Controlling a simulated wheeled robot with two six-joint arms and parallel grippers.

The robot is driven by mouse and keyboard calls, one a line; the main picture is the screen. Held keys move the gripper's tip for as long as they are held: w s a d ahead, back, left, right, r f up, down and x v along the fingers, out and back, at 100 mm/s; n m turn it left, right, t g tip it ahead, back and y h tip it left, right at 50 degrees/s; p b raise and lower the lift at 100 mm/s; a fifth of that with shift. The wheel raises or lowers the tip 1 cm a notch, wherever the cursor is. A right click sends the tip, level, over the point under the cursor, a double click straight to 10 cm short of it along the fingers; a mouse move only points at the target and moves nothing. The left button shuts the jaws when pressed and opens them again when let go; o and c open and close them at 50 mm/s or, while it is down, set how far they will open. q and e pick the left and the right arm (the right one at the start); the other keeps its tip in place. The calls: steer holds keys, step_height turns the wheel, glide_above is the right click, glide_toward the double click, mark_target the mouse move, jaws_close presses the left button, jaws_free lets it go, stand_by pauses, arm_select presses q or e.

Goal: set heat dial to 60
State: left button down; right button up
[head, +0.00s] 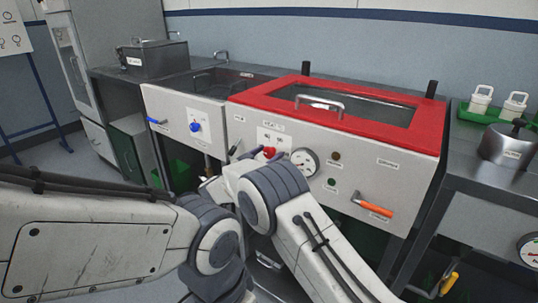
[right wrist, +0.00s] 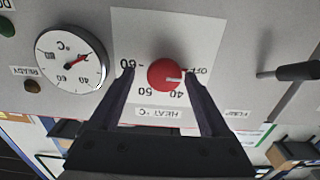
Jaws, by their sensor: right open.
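The heat dial (head: 269,152) is a red knob on the white front panel below the red-framed lid. In the right wrist view, which is upside down, the dial (right wrist: 164,75) has a white pointer mark directed between OFF and 40. The labels 50 and 60 lie around its other side. My right gripper (right wrist: 159,74) is open, with one finger on each side of the knob; gaps show, and contact cannot be made out. In the head view my arm hides most of this gripper. My left gripper is not in view.
A black lever (right wrist: 290,72) juts out on the other side. In the head view, a blue knob (head: 195,127) and an orange handle (head: 374,206) stand out from the panels.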

steer(key=shift+a, duration=0.3)
jaws_close()
